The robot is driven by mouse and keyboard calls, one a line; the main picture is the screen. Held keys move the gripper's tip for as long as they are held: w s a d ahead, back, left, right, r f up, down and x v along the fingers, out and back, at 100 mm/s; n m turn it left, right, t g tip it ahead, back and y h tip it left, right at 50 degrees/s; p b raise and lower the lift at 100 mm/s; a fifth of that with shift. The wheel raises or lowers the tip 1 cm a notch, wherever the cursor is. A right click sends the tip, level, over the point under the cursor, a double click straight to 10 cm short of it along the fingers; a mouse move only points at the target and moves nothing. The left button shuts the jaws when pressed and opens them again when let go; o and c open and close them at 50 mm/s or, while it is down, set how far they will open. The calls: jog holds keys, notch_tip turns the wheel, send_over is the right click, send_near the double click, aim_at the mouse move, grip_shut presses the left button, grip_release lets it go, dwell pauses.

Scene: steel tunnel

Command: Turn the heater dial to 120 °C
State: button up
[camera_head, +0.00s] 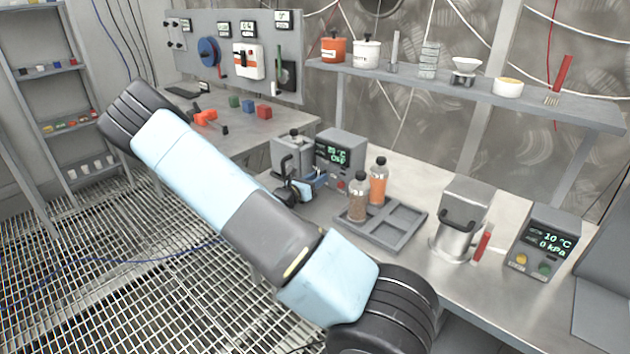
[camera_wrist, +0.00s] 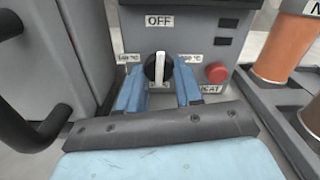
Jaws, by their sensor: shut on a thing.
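The heater dial (camera_wrist: 158,68) is a round black knob with a white pointer bar, on the grey front of the heater unit. The pointer stands upright, toward the OFF label (camera_wrist: 159,21) above it. A small temperature label sits on each side; I cannot read them surely. My gripper (camera_wrist: 160,88) has its blue fingers on both sides of the dial and is shut on it. In the head view the heater unit (camera_head: 340,148) has a lit green display, and my gripper (camera_head: 316,181) is at its front. The dial is hidden there.
A red button (camera_wrist: 216,72) is close to the right finger. A grey vessel with a dark handle (camera_wrist: 38,110) stands close on the left. A tray (camera_head: 388,232) with two orange-brown bottles (camera_head: 378,182) is on the right. A second display unit (camera_head: 545,240) stands farther right.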

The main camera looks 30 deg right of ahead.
jog(key=c, duration=0.4)
jog(key=shift+c, duration=0.3)
jog(key=shift+n, duration=0.4)
jog(key=o, duration=1)
jog(key=shift+o, duration=0.2)
jog(key=shift+a, duration=0.1)
jog(key=v, duration=1.3)
jog(key=shift+a, duration=0.3)
jog(key=shift+s, duration=0.1)
